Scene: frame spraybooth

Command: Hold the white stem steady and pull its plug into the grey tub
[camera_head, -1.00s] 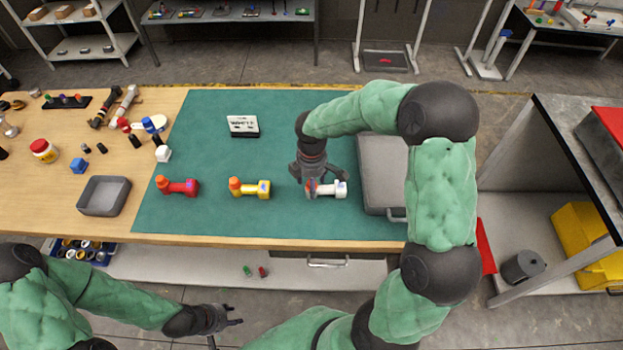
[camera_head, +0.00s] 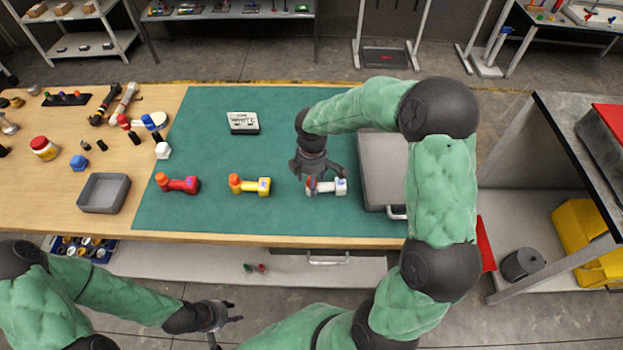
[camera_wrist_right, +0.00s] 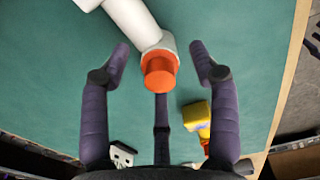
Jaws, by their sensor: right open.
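In the right wrist view the white stem (camera_wrist_right: 132,18) ends in an orange plug (camera_wrist_right: 159,71). The open fingers of my right gripper (camera_wrist_right: 160,47) stand on either side of this plug end, with gaps on both sides. The grey tub (camera_head: 104,209) stands empty on the wooden table at left. My left gripper (camera_head: 228,320) is open and empty in front of the table, below its edge.
A yellow stem (camera_head: 252,187) and a red stem (camera_head: 180,185), both with orange ends, lie left of the white one. A grey case (camera_head: 382,165) lies to its right. A small sign (camera_head: 243,122) stands behind. Bare mat lies between them.

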